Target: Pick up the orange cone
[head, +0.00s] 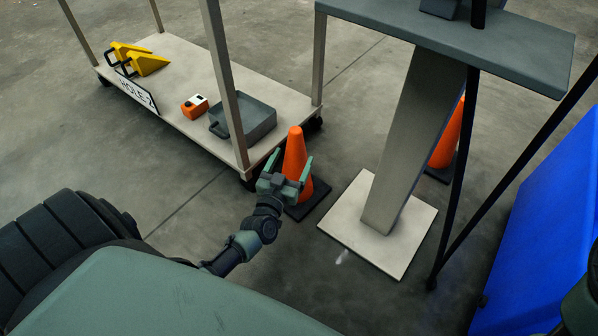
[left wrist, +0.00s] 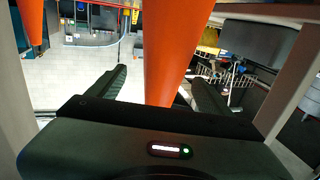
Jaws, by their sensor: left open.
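The orange cone (head: 295,152) stands upright on its dark square base, beside the near corner of the low cart. My left gripper (head: 290,165) is open, with one finger on each side of the cone's upper body. In the left wrist view the orange cone (left wrist: 175,45) fills the space between the two spread fingers of my left gripper (left wrist: 160,82). I cannot tell whether the fingers touch it. A second orange cone (head: 447,135) stands farther back, partly hidden behind a slanted post. My right gripper is not in view.
The cart (head: 185,65) carries yellow wedges (head: 148,64), an orange box (head: 194,107) and a grey case (head: 250,118). Its upright post (head: 225,85) rises close to my gripper. A pedestal's pale base (head: 345,222) lies right of the cone. A blue bin (head: 545,220) stands far right.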

